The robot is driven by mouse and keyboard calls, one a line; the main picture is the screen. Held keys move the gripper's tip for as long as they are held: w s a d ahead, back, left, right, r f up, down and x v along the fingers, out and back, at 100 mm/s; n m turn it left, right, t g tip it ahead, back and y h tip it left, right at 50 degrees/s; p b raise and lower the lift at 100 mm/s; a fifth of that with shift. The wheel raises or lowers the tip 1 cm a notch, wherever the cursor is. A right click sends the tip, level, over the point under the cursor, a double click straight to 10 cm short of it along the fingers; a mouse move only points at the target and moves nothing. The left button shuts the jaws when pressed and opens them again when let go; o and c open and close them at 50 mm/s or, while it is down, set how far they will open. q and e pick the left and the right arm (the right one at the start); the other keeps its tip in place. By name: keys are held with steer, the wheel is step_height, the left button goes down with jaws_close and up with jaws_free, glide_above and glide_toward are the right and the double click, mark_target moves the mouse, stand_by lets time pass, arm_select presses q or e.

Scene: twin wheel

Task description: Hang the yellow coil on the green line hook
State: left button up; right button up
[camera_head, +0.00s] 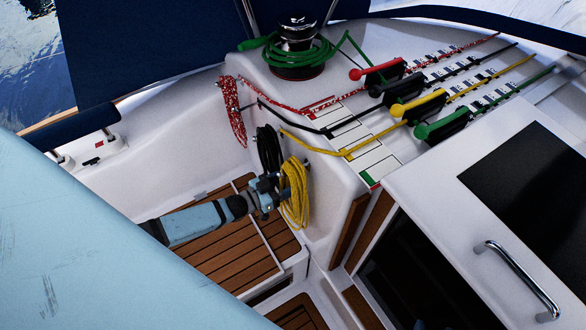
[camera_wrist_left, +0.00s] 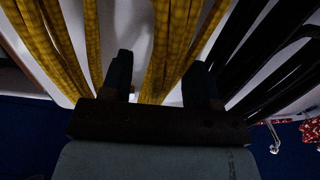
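The yellow coil (camera_head: 297,200) hangs on the white cockpit wall, right of the black coil (camera_head: 266,145). Its hook is hidden, and I cannot make out the green line hook. My left gripper (camera_head: 274,189) is at the coil's left side. In the left wrist view the gripper (camera_wrist_left: 160,80) is open. Some strands of the yellow coil (camera_wrist_left: 170,45) pass between its fingers, with gaps beside them; other strands are outside the left finger. My right gripper is not in view.
The red-and-white coil (camera_head: 231,108) hangs further left on the wall. A winch (camera_head: 297,45) wrapped in green line stands above. The green clutch lever (camera_head: 436,128) is nearest of several levers. A cabin hatch with a metal handle (camera_head: 515,275) is at right. Wooden slats lie below.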

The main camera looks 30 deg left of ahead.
arm_select(q)
steer(key=shift+f, duration=0.1)
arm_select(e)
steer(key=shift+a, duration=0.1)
arm_select(q)
steer(key=b+v, duration=0.2)
steer(key=v, duration=1.2)
steer(key=s+d+r+n+g+y, duration=0.1)
steer(key=s+d+g+y, duration=0.1)
steer(key=d, duration=0.6)
steer(key=s+d+r+n+g+y+p, duration=0.1)
steer(key=s+d+g+y, duration=0.1)
steer(key=d, duration=0.6)
steer(key=shift+s+d+r+g+y, duration=0.15)
steer(key=shift+s+r+g+y, duration=0.25)
steer(key=shift+s, duration=0.2)
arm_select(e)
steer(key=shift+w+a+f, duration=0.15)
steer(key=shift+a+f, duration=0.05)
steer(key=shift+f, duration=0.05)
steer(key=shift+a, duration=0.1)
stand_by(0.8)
